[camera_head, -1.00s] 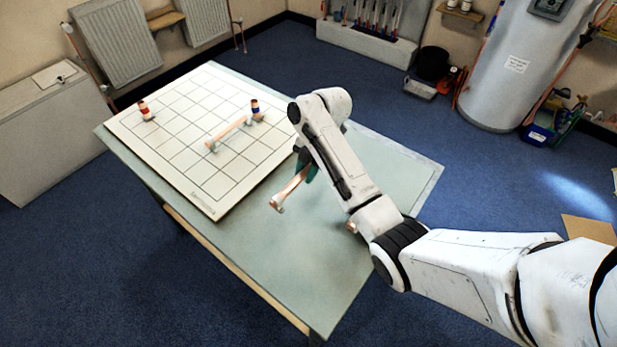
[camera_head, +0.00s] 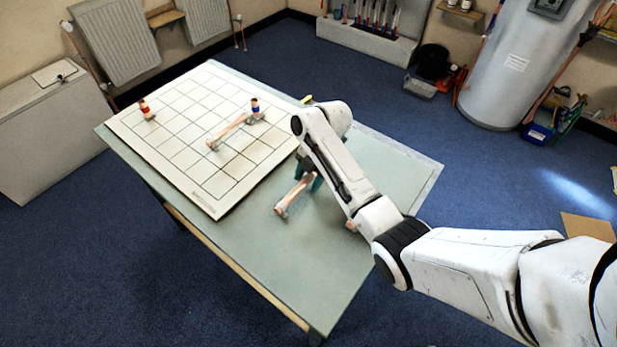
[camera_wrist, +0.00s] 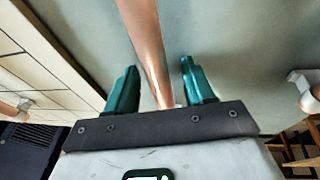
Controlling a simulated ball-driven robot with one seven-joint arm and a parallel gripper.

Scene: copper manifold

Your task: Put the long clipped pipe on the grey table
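A copper pipe (camera_head: 295,195) with a pale clip at its near end lies at the grey table (camera_head: 290,270), beside the white gridded board (camera_head: 215,195). It appears to rest on the tabletop. Its far part is hidden by my arm. In the wrist view the pipe (camera_wrist: 146,45) runs between the two teal fingers of my gripper (camera_wrist: 158,72), with a gap on each side. My gripper (camera_head: 316,182) is open around the pipe, low over the table and partly hidden in the head view.
A further copper piece (camera_head: 351,226) lies right of my gripper, partly hidden. The table's near part is clear.

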